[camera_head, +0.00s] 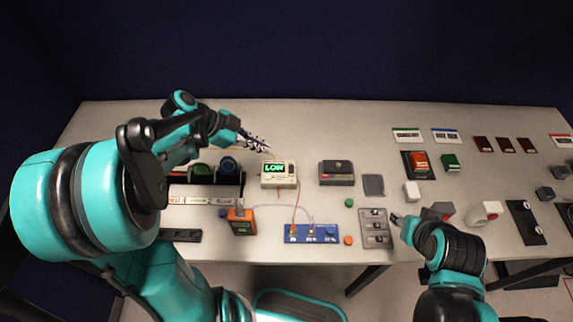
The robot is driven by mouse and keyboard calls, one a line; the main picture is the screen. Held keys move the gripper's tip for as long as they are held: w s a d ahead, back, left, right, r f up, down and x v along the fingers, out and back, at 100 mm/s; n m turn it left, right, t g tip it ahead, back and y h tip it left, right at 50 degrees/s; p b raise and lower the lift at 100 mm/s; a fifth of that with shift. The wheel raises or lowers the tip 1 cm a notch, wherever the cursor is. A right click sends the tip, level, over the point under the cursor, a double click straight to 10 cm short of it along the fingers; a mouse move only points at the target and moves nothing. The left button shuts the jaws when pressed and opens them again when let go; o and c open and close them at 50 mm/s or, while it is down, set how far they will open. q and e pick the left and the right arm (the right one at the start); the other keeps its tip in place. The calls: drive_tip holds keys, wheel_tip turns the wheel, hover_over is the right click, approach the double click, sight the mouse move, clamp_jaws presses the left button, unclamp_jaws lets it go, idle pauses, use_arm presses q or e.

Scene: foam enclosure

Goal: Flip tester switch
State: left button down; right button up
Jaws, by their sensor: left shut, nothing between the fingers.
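A cream tester box (279,174) with a green lit display reading "LOW" stands on the table left of centre. Its switch is too small to make out. Wires run down from it toward a blue terminal block (312,233). My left gripper (264,147) is shut and empty, its fingertips just behind the tester's upper left edge; I cannot tell whether they touch it. My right gripper (396,218) is low on the right, at the right edge of a grey panel with several switches (376,229). Its fingers are too small to read.
An orange meter (241,222) stands left of the blue block. A dark grey box (337,173) and a grey pad (373,185) sit right of the tester. Red and green blocks, labels and small grey parts fill the right side. The table's back strip is mostly clear.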

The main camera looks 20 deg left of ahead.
use_arm(q)
drive_tip(key=b, duration=0.3)
hover_over(286, 169)
drive_tip(key=shift+m, duration=0.4)
drive_tip(key=f, duration=0.7)
drive_tip(key=shift+s+d+f, duration=0.15)
drive_tip(key=shift+s+f, duration=0.1)
drive_tip(key=shift+s, duration=0.15)
drive_tip(key=shift+w+f+b, duration=0.25)
drive_tip(key=shift+f+b, duration=0.35)
drive_tip(key=shift+f, duration=0.6)
drive_tip(key=shift+w+a+f, duration=0.1)
drive_tip(key=shift+a+f, duration=0.1)
drive_tip(key=shift+f, duration=0.35)
